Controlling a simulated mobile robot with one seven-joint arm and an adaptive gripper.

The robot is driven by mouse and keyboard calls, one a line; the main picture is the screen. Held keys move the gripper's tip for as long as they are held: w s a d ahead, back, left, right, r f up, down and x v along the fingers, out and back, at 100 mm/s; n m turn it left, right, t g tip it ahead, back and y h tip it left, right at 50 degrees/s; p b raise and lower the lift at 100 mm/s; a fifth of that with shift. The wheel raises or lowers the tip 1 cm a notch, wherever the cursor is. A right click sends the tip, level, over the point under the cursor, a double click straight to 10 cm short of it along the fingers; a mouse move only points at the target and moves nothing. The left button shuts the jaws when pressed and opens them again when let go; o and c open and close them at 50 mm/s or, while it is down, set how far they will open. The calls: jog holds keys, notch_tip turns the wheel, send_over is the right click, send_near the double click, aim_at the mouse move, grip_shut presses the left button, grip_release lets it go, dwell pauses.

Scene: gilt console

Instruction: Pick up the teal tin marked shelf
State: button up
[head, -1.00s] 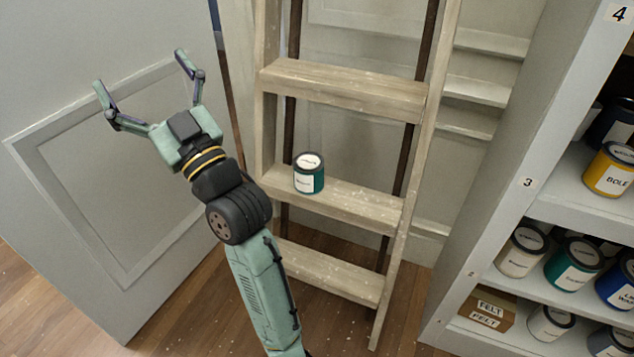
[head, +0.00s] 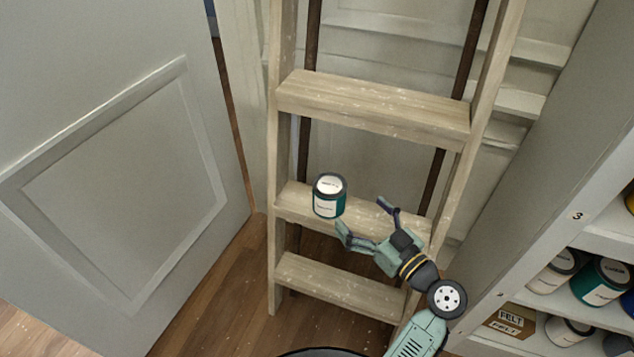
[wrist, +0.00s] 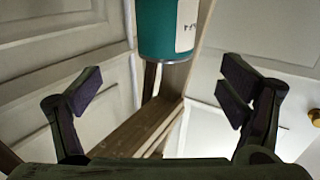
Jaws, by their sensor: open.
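A teal tin (head: 329,196) with a white label and a white-topped lid stands upright on a wooden ladder step (head: 372,218), near the step's left end. The label's writing is too small to read. My gripper (head: 364,211) is open and empty, to the right of the tin and pointing toward it. In the wrist view the tin (wrist: 165,28) shows at the top centre, beyond my open fingers (wrist: 160,92) and apart from them. Its upper part is cut off there.
The ladder's upper step (head: 375,105) is above the tin and a lower step (head: 340,285) below. A grey panelled door (head: 110,190) is at left.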

aim_at(330, 184)
jog(key=p+x, duration=0.1)
jog(key=x, duration=0.4)
jog(key=shift+w+a+r+p, duration=0.1)
jog(key=shift+w+a+p, duration=0.1)
jog(key=shift+p, duration=0.15)
jog(key=w+a+p, duration=0.1)
jog(key=w+a+r+p, duration=0.1)
jog(key=w+a, duration=0.1)
jog(key=shift+a, duration=0.15)
jog(key=shift+w+a+f, duration=0.2)
jog(key=shift+w+a, duration=0.05)
jog(key=shift+w, duration=0.05)
jog(key=c, duration=1.7)
jog(key=shift+c, duration=0.5)
jog(key=shift+r, duration=0.2)
